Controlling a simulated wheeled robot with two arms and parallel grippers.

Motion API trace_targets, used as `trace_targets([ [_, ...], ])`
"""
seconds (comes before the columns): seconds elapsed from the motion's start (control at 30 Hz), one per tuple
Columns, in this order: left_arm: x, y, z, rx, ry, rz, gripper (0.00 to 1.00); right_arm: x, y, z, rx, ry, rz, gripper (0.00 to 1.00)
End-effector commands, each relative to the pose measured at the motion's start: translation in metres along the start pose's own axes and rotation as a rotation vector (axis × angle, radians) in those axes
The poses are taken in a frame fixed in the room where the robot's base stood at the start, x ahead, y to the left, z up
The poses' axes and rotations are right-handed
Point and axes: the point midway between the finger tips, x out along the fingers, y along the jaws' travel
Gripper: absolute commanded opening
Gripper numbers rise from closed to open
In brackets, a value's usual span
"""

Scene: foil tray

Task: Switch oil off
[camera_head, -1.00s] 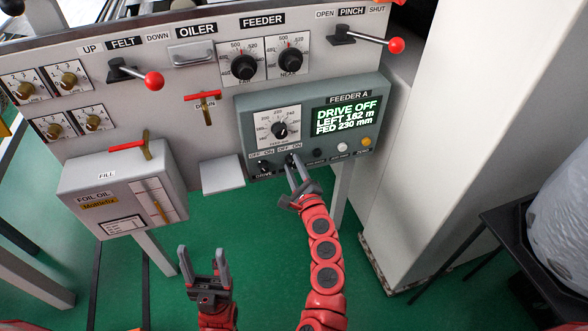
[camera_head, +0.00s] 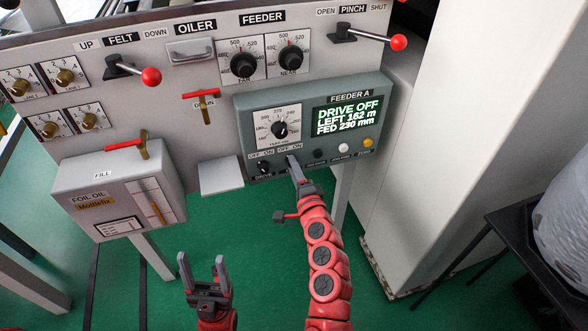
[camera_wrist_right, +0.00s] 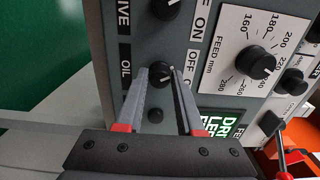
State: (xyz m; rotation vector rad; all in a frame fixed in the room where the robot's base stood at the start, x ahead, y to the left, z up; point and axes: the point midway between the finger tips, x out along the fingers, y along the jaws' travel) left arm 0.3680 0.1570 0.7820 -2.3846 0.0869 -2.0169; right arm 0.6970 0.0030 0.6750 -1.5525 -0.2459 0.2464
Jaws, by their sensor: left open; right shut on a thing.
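The oil switch (camera_wrist_right: 159,76) is a small dark knob on the grey feeder panel, beside the OIL label in the right wrist view. My right gripper (camera_wrist_right: 159,72) is shut on it, with one finger on either side. In the head view, my right gripper (camera_head: 294,162) is at the panel's lower edge and hides most of the oil switch; I cannot tell its pointer direction. The drive switch (camera_head: 264,168) is just left of it. The feeder display (camera_head: 347,117) reads DRIVE OFF. My left gripper (camera_head: 205,270) is open and empty, low in front of the machine.
The feed dial (camera_head: 279,129) is above the switches. Small buttons, including a white button (camera_head: 343,147), lie to the right. A foil oil tank (camera_head: 105,185) with a red-handled tap is at left. A dark stand (camera_head: 510,235) is at far right.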

Motion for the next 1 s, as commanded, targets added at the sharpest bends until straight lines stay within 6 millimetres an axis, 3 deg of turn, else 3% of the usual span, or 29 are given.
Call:
trace_targets([
  [0.5, -0.0005, 0.0000, 0.0001, 0.000, 0.000, 0.000, 0.65, 0.0003, -0.0004, 0.0005, -0.020, -0.001, 0.000, 0.00],
  [0.53, -0.0005, 0.0000, 0.0001, 0.000, 0.000, 0.000, 0.65, 0.0002, -0.0003, 0.0005, -0.020, -0.001, 0.000, 0.40],
  [0.67, -0.0005, 0.0000, 0.0001, 0.000, 0.000, 0.000, 0.65, 0.0002, -0.0002, 0.0004, -0.020, -0.001, 0.000, 0.63],
  [1.0, -0.0004, 0.0000, 0.0001, 0.000, 0.000, 0.000, 0.65, -0.0013, 0.0001, 0.0004, -0.019, 0.000, 0.000, 0.65],
])
